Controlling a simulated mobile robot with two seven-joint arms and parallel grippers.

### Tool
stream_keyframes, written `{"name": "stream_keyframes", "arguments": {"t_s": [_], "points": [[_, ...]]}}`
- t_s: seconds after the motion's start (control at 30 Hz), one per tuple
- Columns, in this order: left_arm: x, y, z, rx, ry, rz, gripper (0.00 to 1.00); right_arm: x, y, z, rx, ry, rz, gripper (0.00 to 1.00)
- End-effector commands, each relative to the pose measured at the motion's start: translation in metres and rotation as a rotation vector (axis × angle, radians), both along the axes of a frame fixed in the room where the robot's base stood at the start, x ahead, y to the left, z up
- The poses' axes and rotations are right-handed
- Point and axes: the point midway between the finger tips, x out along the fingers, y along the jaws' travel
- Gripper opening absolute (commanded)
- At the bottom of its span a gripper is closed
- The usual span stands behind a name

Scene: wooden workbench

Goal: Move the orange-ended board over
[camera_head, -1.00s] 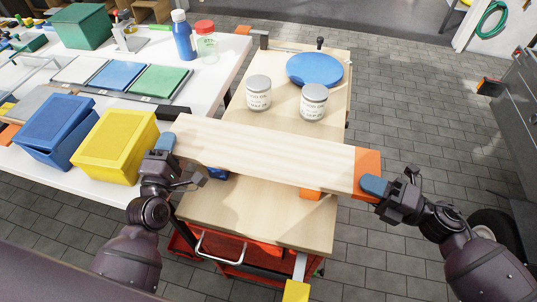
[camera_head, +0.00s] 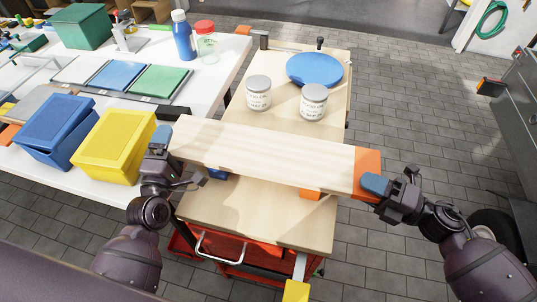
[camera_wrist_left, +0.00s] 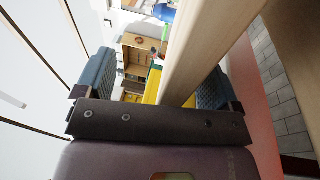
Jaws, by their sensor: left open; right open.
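The long pale wooden board (camera_head: 265,153) lies across the wooden workbench (camera_head: 280,228), with its orange end (camera_head: 367,170) at the right. It sits over a blue block (camera_head: 217,174) and an orange block (camera_head: 310,194). My left gripper (camera_head: 164,152) is open at the plain left end. In the left wrist view the board (camera_wrist_left: 208,45) runs between the fingers of my left gripper (camera_wrist_left: 155,82), closer to the right finger and clear of the left one. My right gripper (camera_head: 380,186) is open at the orange end; its far finger is hidden, and I cannot tell whether it touches.
Two labelled cans (camera_head: 258,93) and a blue disc (camera_head: 315,69) stand on the bench behind the board. A yellow box (camera_head: 113,147) and a blue box (camera_head: 55,130) are close to my left gripper on the white table (camera_head: 215,85).

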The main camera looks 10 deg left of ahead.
Motion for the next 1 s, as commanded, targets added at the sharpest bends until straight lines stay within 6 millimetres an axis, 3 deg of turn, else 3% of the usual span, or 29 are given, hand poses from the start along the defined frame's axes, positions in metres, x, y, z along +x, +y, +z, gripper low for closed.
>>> {"name": "stream_keyframes", "arguments": {"t_s": [0.17, 0.5, 0.7, 1.0], "points": [[0.000, 0.000, 0.009, -0.001, -0.001, 0.002, 0.88, 0.000, 0.000, 0.000, 0.000, 0.000, 0.000, 0.45], [0.000, 0.000, 0.067, -0.001, -0.007, 0.002, 0.88, 0.000, 0.000, 0.000, 0.000, 0.000, 0.000, 0.45], [0.000, 0.000, 0.092, -0.002, -0.006, 0.001, 0.88, 0.000, 0.000, 0.000, 0.000, -0.001, 0.000, 0.45], [0.000, 0.000, 0.101, 0.000, -0.002, 0.001, 0.88, 0.000, 0.000, 0.001, 0.000, -0.001, 0.000, 0.45]]}}
